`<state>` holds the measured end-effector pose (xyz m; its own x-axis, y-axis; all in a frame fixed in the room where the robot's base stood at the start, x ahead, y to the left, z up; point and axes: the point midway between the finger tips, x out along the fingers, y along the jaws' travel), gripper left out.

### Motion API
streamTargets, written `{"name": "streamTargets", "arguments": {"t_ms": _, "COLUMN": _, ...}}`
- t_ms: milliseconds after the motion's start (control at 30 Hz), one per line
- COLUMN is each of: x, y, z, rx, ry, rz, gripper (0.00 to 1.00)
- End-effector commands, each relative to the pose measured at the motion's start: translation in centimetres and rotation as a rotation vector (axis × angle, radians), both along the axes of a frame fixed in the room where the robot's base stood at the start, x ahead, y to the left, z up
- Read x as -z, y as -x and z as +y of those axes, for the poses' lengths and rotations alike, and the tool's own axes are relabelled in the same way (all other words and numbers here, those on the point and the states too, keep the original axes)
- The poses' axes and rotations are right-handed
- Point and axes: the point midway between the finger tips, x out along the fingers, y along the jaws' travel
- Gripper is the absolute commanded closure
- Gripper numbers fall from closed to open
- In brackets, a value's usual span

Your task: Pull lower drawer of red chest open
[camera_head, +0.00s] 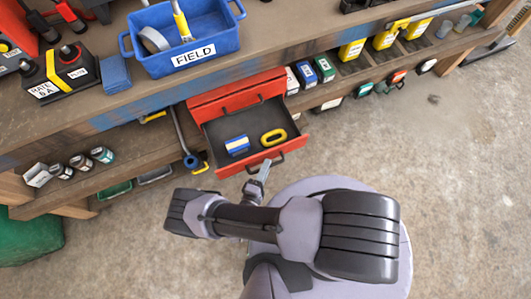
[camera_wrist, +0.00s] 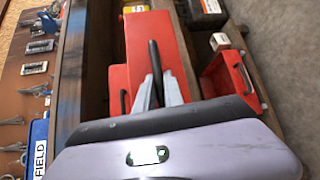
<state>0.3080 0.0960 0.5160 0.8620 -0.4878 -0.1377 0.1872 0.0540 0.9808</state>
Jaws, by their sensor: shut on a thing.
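The red chest (camera_head: 235,92) sits under the workbench top in the head view. Its lower drawer (camera_head: 222,168) stands pulled out, with its dark inside showing. A blue-and-white item (camera_head: 237,145) and a yellow ring-shaped item (camera_head: 273,136) lie in it. The upper drawer above it looks closed. My gripper (camera_head: 263,170) is at the front of the lower drawer. In the wrist view my gripper (camera_wrist: 157,92) is shut on the dark drawer handle (camera_wrist: 154,58), against the red drawer front (camera_wrist: 175,50). My wrist hides the lower part of that view.
A blue FIELD bin (camera_head: 190,45) stands on the bench above. Small boxes (camera_head: 307,73) sit on the shelf to the chest's right. A long tool with a blue end (camera_head: 190,160) hangs at the drawer's left. The concrete floor (camera_head: 430,150) at the right is clear.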

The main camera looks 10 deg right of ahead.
Motion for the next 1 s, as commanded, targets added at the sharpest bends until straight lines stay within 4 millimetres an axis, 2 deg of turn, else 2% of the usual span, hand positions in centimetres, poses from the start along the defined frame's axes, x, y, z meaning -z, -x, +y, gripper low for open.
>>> {"name": "streamTargets", "arguments": {"t_ms": 467, "x": -0.05, "y": -0.03, "z": 0.05, "rx": 0.000, "ry": 0.000, "rz": -0.001, "gripper": 1.00}}
{"name": "streamTargets", "arguments": {"t_ms": 500, "x": -0.05, "y": -0.03, "z": 0.06, "rx": 0.000, "ry": 0.000, "rz": -0.001, "gripper": 0.85}}
{"name": "streamTargets", "arguments": {"t_ms": 600, "x": -0.04, "y": -0.03, "z": 0.05, "rx": 0.000, "ry": -0.001, "rz": 0.000, "gripper": 0.66}}
{"name": "streamTargets", "arguments": {"t_ms": 1000, "x": -0.03, "y": -0.02, "z": 0.03, "rx": 0.000, "ry": -0.001, "rz": 0.000, "gripper": 0.66}}
